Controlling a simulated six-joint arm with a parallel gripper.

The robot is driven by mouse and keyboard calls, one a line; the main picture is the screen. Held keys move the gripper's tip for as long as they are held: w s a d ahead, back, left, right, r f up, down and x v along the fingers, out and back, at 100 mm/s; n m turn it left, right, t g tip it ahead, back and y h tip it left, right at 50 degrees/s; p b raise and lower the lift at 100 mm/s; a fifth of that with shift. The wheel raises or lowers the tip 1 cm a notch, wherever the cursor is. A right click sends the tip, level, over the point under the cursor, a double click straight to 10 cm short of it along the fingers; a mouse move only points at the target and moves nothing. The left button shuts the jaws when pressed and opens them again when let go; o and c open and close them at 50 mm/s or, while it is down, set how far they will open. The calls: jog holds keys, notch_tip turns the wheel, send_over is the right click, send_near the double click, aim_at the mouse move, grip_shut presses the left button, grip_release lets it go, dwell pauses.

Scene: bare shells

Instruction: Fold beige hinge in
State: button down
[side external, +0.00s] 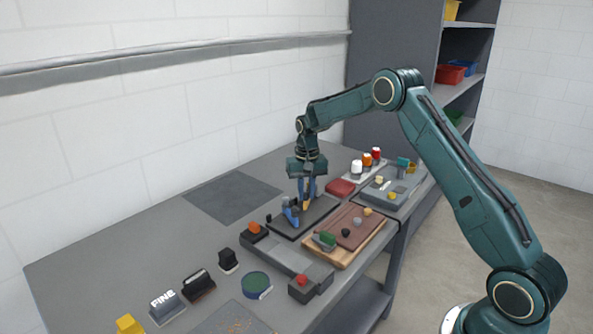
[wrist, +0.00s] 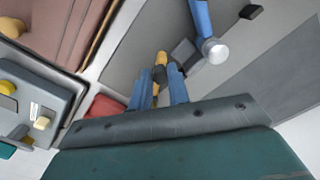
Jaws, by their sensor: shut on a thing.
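My gripper (side external: 306,194) points down over the dark mat near the middle of the table. Its blue fingers are shut on a yellow-beige piece, which I take to be the beige hinge (side external: 306,206). In the wrist view the hinge (wrist: 160,73) shows between the fingers, with dark bands on it, and a dark grey block stands right beside it. A blue part (side external: 290,211) with a silver round end stands on the same mat, apart from the fingers. The hinge's lower end and its joint are too small to make out.
A wooden board (side external: 341,257) with small pieces lies in front of the mat. A red block (side external: 341,188) and a grey tray (side external: 400,200) with small parts are to the right. Stamps and a round green tin (side external: 256,285) stand at the front left. A bare dark patch (side external: 232,196) lies behind.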

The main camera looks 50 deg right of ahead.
aim_at(306, 193)
dwell(0.4)
jog(key=c, duration=1.3)
grip_release()
notch_tip(306, 193, up, 14)
jog(key=shift+f, duration=0.1)
jog(key=shift+c, duration=0.3)
